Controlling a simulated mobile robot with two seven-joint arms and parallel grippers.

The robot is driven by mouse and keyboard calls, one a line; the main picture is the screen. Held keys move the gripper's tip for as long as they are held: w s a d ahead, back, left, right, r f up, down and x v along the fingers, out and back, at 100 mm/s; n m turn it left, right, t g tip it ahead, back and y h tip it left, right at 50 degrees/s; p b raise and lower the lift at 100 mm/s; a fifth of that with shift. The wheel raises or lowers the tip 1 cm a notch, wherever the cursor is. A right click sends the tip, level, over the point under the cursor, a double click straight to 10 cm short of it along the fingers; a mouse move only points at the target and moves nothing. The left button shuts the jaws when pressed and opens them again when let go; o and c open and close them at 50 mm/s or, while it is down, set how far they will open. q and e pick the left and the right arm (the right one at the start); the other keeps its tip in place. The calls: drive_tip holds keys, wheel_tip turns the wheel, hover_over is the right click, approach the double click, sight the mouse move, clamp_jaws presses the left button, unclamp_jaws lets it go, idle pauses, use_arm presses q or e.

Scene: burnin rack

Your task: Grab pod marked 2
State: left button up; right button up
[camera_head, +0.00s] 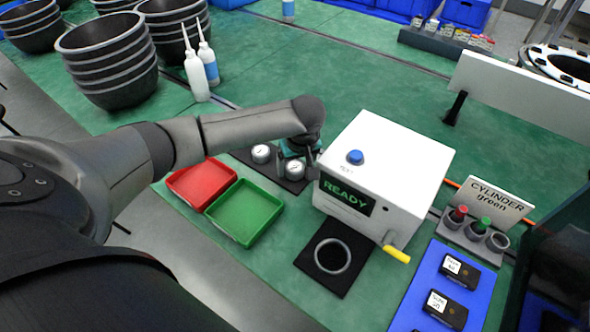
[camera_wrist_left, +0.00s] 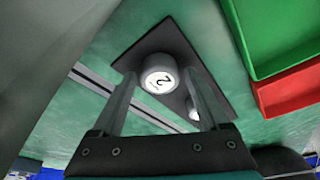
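The pod marked 2 (camera_wrist_left: 160,75) is a white-topped cylinder on a dark mat (camera_wrist_left: 178,48). In the head view it appears to be the right one of two round pods (camera_head: 294,169), just below my left gripper (camera_head: 297,149). In the left wrist view my left gripper (camera_wrist_left: 160,88) is open, with the pod showing between its two fingertips; whether they touch it I cannot tell. The second pod (camera_head: 262,153) sits to the left on the same mat; in the left wrist view it (camera_wrist_left: 193,114) is partly hidden by a finger. My right gripper is not in view.
A red tray (camera_head: 178,181) and a green tray (camera_head: 245,240) lie in front of the pods. A white box (camera_head: 391,152) reading READY stands close on the right. A black mat with a ring (camera_head: 348,257) and a CYLINDER green sign (camera_head: 490,203) are further right.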

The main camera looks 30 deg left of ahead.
use_arm(q)
drive_tip(key=c, duration=1.1)
